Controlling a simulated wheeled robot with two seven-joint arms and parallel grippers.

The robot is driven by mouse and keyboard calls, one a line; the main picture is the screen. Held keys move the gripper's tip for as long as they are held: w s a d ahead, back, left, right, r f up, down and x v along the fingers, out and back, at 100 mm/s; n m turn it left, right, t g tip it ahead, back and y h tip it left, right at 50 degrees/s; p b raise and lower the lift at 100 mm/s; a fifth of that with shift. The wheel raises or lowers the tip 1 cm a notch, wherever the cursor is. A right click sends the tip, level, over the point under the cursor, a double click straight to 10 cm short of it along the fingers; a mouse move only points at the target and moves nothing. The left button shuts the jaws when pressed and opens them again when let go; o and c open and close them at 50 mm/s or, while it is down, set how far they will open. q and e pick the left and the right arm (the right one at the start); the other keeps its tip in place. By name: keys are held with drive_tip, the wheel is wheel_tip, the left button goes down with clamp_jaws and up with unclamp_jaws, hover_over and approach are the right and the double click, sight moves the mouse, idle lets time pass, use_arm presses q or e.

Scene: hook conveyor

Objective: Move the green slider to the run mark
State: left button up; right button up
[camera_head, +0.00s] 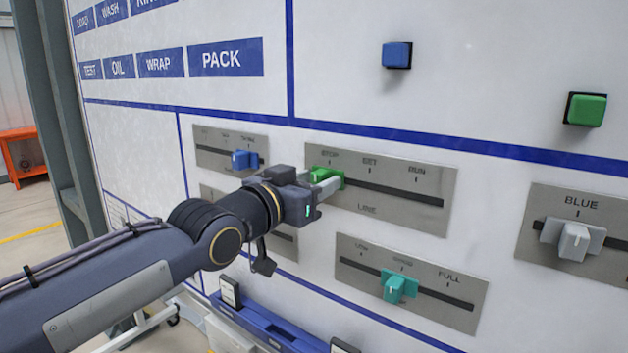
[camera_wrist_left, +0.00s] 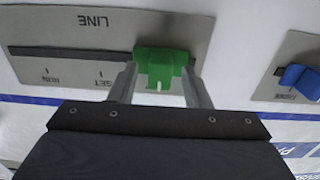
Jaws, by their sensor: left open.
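The green slider (camera_head: 322,174) sits at the STOP end, the left end, of the slot in the LINE plate (camera_head: 400,215). The RUN mark (camera_head: 417,176) is at the right end of that plate, with SET between. My left gripper (camera_head: 328,183) is at the green slider, partly covering it. In the left wrist view the picture is upside down. There the green slider (camera_wrist_left: 162,68) lies between the two open fingers of my left gripper (camera_wrist_left: 160,76), and the RUN mark (camera_wrist_left: 50,78) is at the left. The STOP label is hidden there. My right gripper is not in view.
A blue slider (camera_head: 245,159) is left of the LINE plate. A teal slider (camera_head: 397,286) is below it, and a grey slider (camera_head: 573,241) is at the right. Blue (camera_head: 397,55) and green (camera_head: 586,110) buttons are above. The slot toward RUN is clear.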

use_arm(q)
drive_tip(key=shift+w, duration=0.1)
clamp_jaws()
idle(0.3)
